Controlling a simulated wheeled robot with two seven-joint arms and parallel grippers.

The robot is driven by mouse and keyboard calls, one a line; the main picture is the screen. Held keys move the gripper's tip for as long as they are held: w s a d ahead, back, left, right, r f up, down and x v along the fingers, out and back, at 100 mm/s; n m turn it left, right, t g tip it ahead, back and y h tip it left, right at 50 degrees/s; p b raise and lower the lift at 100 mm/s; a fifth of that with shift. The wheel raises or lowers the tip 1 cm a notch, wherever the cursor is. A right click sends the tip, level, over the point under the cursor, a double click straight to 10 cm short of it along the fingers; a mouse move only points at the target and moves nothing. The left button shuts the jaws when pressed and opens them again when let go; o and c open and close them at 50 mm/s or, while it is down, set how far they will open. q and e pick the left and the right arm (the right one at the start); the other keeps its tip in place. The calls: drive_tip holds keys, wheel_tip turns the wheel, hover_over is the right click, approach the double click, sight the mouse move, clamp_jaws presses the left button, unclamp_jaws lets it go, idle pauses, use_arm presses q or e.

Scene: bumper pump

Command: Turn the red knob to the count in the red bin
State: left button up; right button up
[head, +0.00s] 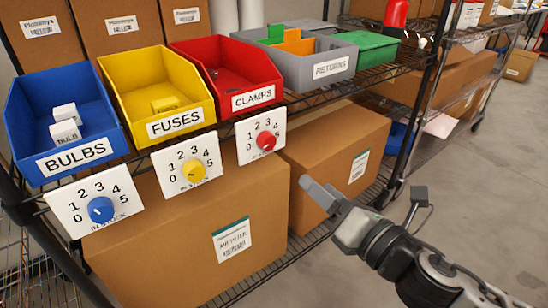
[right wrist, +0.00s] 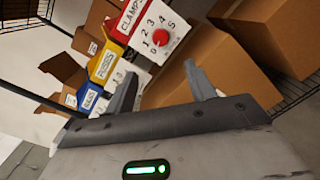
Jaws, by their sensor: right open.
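The red knob (head: 266,141) is on a white dial plate (head: 248,150) numbered 0 to 5, under the red bin (head: 203,50) labelled CLAMPS. A small greyish item (head: 213,73) lies in the bin; the front wall may hide others. I cannot tell the knob's exact setting. My right gripper (head: 362,188) is open and empty, to the right of and below the knob, apart from it. In the right wrist view, the red knob (right wrist: 161,37) shows beyond the spread fingertips (right wrist: 161,74). My left gripper is not in view.
The yellow bin (head: 155,88) and blue bin (head: 62,110) have a yellow knob (head: 194,171) and a blue knob (head: 101,209) below. A grey RETURNS bin (head: 310,68) stands right of the red bin. Cardboard boxes (head: 195,240) fill the lower shelf. Floor at right is clear.

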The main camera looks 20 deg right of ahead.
sight(270, 144)
drive_tip(key=x, duration=1.5)
drive_tip(key=shift+w+b, duration=0.1)
drive_tip(key=shift+b, duration=0.2)
drive_tip(key=c, duration=1)
